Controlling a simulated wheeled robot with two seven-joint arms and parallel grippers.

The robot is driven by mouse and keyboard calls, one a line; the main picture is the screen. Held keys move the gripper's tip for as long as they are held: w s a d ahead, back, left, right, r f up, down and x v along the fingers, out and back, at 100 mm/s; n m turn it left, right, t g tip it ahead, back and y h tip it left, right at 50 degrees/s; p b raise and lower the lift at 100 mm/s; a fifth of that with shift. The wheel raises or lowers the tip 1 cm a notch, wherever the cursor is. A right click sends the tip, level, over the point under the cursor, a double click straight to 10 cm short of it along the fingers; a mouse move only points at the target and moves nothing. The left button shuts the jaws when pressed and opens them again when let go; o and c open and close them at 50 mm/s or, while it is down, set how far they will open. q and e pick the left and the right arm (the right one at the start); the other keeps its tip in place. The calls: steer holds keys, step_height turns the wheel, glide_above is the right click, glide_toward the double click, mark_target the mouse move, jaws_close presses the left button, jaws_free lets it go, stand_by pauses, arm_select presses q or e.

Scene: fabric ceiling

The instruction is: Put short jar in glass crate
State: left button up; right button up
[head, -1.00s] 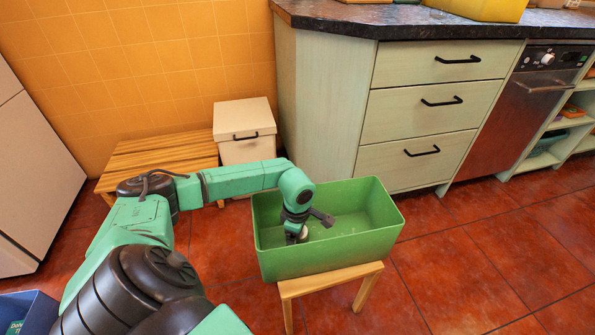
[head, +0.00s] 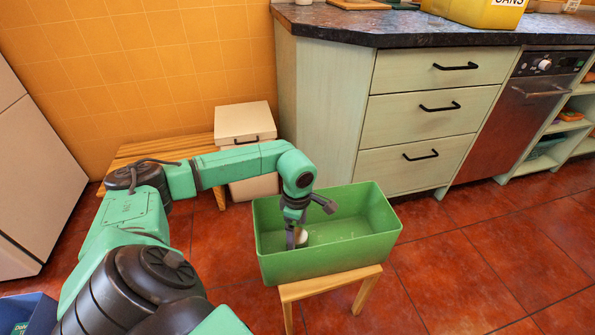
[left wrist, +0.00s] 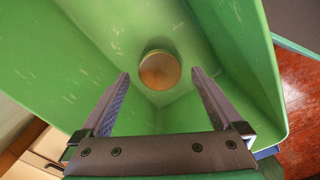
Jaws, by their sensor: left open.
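The short jar (left wrist: 160,70) is inside the green crate (head: 330,262), at its left end in the head view; its round copper-coloured top faces the left wrist camera. In the head view only a small pale part of the jar (head: 302,237) shows beside the fingers. My left gripper (left wrist: 160,78) is open, pointing down into the crate. In the wrist view the jar shows beyond the fingertips, between their lines, with no finger seen touching it. No label is visible on the green crate. My right gripper is not in view.
The green crate rests on a small wooden stool (head: 330,284). A yellow crate marked CANS (head: 478,12) stands on the dark counter. A blue crate (head: 40,318) is at the lower left. A slatted bench (head: 150,150) and a lidded box (head: 243,120) stand behind my arm.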

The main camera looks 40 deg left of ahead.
arm_select(q)
step_height(320, 180, up, 4)
steer(key=shift+r+p, duration=0.1)
steer(key=shift+p, duration=0.2)
steer(key=shift+r, duration=0.4)
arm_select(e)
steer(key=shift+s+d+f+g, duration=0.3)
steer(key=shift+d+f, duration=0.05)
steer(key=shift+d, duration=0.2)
